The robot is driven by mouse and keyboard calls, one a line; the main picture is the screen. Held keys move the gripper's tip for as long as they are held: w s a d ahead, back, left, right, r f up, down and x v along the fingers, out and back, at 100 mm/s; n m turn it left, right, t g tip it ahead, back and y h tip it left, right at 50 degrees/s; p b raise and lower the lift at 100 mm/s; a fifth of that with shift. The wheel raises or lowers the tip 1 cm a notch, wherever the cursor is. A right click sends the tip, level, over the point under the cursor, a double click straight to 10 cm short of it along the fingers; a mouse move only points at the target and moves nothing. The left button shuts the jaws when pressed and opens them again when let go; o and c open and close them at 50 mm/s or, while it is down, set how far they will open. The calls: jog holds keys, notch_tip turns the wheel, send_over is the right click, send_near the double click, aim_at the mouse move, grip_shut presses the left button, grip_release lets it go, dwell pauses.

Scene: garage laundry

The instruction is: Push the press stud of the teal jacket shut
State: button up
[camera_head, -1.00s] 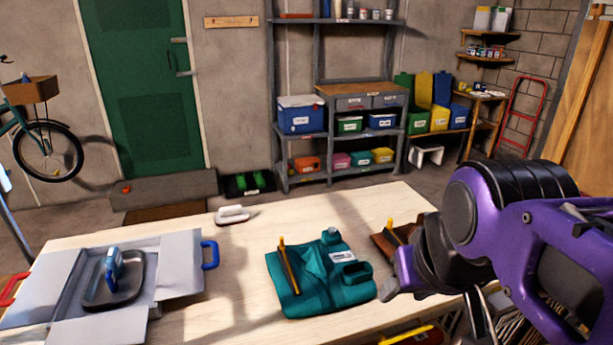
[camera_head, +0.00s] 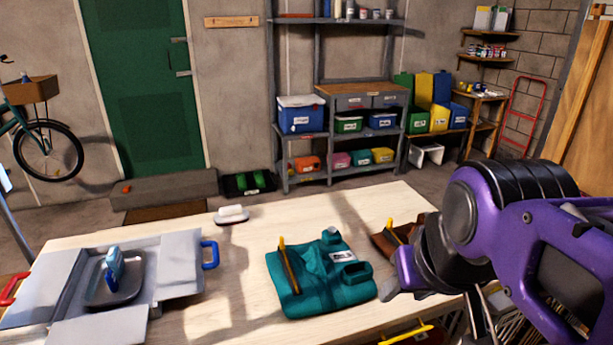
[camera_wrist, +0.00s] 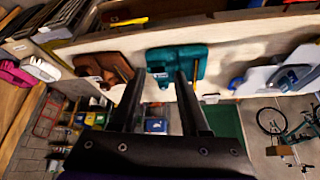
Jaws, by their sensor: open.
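The teal jacket (camera_head: 320,280) lies folded on the pale wooden table, with a yellow-orange stick-like piece (camera_head: 290,268) along its left part and a white label near its upper right. The press stud is too small to make out. In the wrist view the jacket (camera_wrist: 188,57) appears beyond the fingers. My gripper (camera_wrist: 160,78) is open and empty, its two dark fingers apart, with the jacket beyond and between their tips. In the head view my purple arm is at the right, and the gripper's fingertips are hard to make out there.
A brown item (camera_head: 388,246) with a yellow stick lies right of the jacket. A grey open case (camera_head: 180,262) with a blue-handled tool (camera_head: 114,266) is at left. A white brush-like block (camera_head: 232,214) lies at the table's back edge. Bare tabletop separates case and jacket.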

grip_shut()
dwell(1.6)
